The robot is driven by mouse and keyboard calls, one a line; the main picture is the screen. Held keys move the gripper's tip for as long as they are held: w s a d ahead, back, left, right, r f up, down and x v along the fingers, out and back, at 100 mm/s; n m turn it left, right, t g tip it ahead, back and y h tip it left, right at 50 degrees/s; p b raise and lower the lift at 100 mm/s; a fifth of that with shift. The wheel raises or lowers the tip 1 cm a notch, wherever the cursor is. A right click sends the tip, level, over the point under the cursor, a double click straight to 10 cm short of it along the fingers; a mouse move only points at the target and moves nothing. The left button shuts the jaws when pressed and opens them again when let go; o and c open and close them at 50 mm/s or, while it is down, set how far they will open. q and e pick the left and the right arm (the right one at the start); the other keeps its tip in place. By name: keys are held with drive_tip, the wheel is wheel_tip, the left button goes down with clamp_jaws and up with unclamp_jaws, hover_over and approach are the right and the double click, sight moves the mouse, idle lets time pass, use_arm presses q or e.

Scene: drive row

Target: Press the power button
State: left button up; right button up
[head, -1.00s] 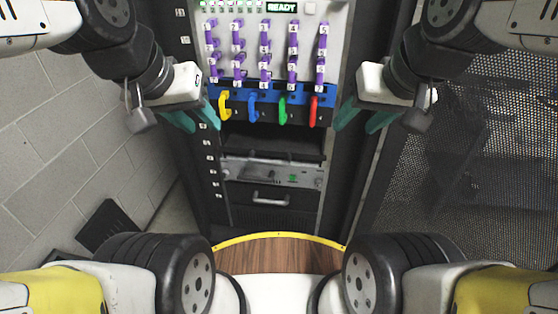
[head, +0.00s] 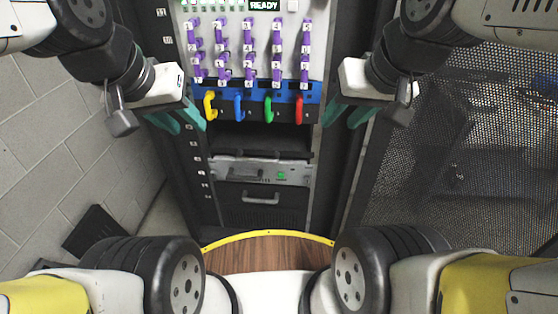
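A rack stands ahead of me. Low in it is a grey unit (head: 262,172) with a small green, lit-looking spot (head: 281,176) on its right half; I cannot tell whether this is the power button. A pale square (head: 292,5) sits at the top right of the white panel, cut close by the picture's edge. My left gripper (head: 178,119) is open and empty, left of the coloured handles. My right gripper (head: 347,113) is open and empty, right of them. Neither touches the rack's front as far as I can see.
The white panel (head: 207,37) carries rows of purple plugs and a READY display (head: 264,5). Below are yellow, blue, green and red handles (head: 299,109) on a blue strip. A drawer handle (head: 261,198) is lower. A brick wall is left, a mesh door (head: 450,150) right.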

clamp_jaws()
idle(1.4)
